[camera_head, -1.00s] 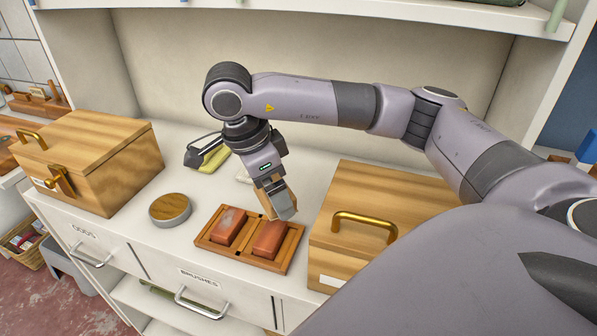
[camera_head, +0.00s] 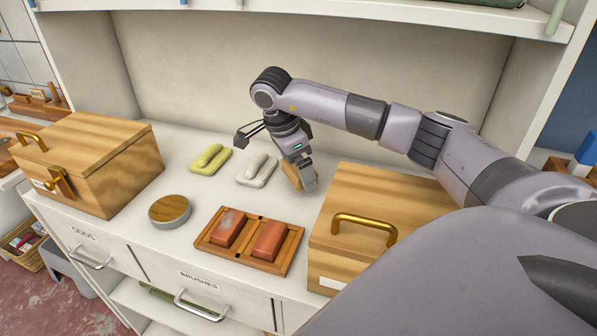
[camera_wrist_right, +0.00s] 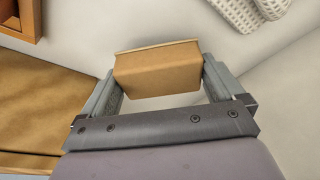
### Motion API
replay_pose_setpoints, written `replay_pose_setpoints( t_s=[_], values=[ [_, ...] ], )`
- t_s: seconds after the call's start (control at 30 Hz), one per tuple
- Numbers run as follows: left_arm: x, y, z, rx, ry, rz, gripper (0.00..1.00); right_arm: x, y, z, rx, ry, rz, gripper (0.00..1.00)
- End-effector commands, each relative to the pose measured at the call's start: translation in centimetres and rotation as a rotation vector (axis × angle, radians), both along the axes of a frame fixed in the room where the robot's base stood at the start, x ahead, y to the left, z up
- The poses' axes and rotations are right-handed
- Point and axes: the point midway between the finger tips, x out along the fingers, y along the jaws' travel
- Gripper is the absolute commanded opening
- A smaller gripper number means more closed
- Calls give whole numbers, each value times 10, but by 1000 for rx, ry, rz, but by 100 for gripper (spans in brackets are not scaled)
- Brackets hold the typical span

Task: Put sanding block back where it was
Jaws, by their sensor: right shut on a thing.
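The sanding block (camera_wrist_right: 158,72) is a tan block, held between the two fingers of my right gripper (camera_wrist_right: 160,80) in the right wrist view. In the head view my right gripper (camera_head: 302,181) is over the counter between the white block (camera_head: 256,169) and the right wooden box, and the sanding block (camera_head: 292,175) shows partly behind its fingers. I cannot tell whether the block touches the counter. My left gripper is not in view.
A wooden tray (camera_head: 252,262) with two reddish blocks lies in front. A round tin (camera_head: 170,210) and a lidded wooden box (camera_head: 92,165) stand left. Another wooden box (camera_head: 365,190) with a brass handle stands close on the right.

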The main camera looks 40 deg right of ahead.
Motion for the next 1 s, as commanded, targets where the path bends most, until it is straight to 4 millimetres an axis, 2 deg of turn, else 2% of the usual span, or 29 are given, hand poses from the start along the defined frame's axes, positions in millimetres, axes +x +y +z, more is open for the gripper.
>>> replay_pose_setpoints(
  t_s=[0.1, 0.5, 0.53, 0.8, 1.0],
  values=[
    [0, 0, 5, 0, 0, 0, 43, -1, -1, -17, 1, 5, -1, 67],
    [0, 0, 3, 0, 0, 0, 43, 1, -3, -26, 0, 1, 0, 67],
    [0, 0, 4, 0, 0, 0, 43, 1, -3, -26, 0, 1, 0, 98],
    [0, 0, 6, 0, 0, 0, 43, 1, -3, -23, 0, 1, 0, 100],
    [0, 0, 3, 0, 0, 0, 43, 4, 3, 1, 2, -5, 1, 100]
  ],
)
